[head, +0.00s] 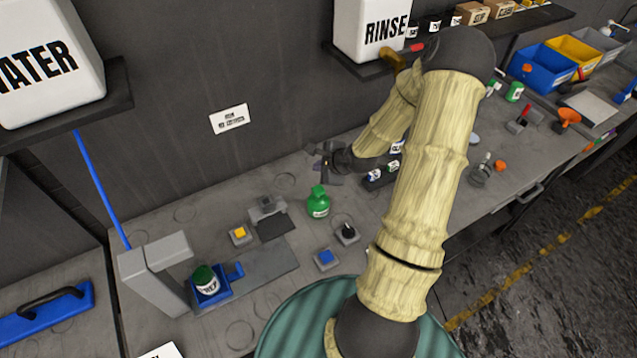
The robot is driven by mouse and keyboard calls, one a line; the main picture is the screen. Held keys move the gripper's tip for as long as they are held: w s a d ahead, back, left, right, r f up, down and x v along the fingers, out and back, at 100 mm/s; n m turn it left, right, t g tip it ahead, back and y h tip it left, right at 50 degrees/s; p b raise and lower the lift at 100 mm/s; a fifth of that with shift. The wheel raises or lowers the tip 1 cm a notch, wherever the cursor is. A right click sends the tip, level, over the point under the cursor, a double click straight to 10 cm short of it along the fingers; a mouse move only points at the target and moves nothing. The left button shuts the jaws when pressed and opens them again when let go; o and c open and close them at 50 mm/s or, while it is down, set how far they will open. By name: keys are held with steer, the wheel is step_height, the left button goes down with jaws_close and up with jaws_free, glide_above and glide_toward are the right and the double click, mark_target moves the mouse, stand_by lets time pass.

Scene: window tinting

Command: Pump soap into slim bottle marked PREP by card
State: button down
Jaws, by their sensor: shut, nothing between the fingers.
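A green bottle (318,204) with a narrow neck and a label too small to read stands on the bench. I cannot tell whether it holds the soap. My gripper (325,163) is shut and empty, above and behind the green bottle, close to the back wall. A card (229,119) with unreadable print is on the wall; another white card (160,351) shows at the bottom edge.
A WATER tank (48,62) feeds a blue tube (100,188) down to the post. A RINSE tank (372,28) sits on a shelf. Yellow (240,233), blue (325,258) and black (347,232) controls stand on the bench. A small dark rack (381,177) holds little bottles near my arm.

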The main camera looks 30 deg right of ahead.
steer(key=shift+w+d+r+m+t, duration=0.15)
steer(key=shift+w+d+m+t, duration=0.2)
steer(key=shift+m, duration=0.55)
steer(key=shift+d, duration=0.1)
steer(key=b, duration=0.7)
glide_above(321, 191)
step_height(321, 191, down, 7)
steer(key=shift+f, duration=0.15)
steer(key=shift+f+b, duration=0.35)
steer(key=shift+f, duration=0.45)
steer(key=shift+f, duration=0.15)
stand_by(0.4)
steer(key=shift+f, duration=0.25)
